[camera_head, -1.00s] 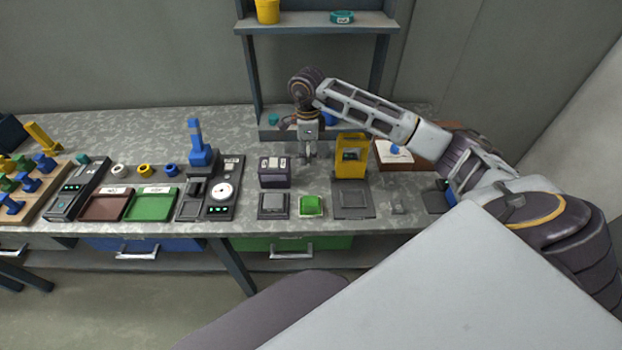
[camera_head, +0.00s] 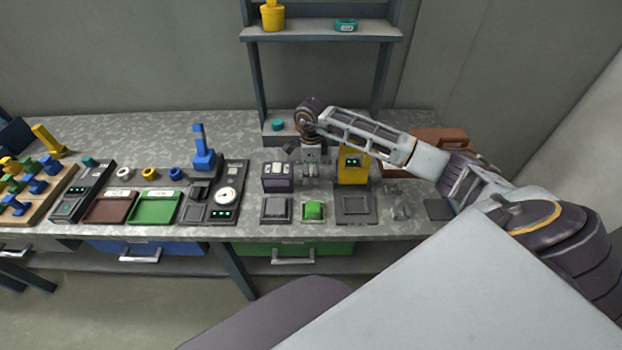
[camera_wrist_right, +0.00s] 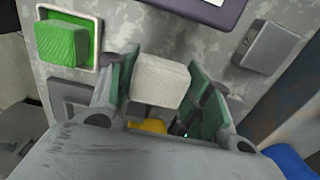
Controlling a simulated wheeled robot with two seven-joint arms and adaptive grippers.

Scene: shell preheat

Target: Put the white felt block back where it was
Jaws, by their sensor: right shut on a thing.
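The white felt block (camera_wrist_right: 160,82) sits between the two green-padded fingers of my right gripper (camera_wrist_right: 160,92) in the right wrist view. The gripper is shut on it. In the head view my right gripper (camera_head: 314,172) points down over the bench, between the dark box and the yellow device. The block cannot be made out clearly there, and whether it touches the bench cannot be told. A green block (camera_wrist_right: 62,43) lies in a green-lined square tray beside it; it also shows in the head view (camera_head: 314,210). My left gripper is out of view.
The dark box (camera_head: 277,177) stands left of the gripper and the yellow device (camera_head: 353,168) close on its right. A grey pad (camera_head: 275,208) and a dark square plate (camera_head: 355,208) flank the green block. A shelf (camera_head: 320,32) rises behind.

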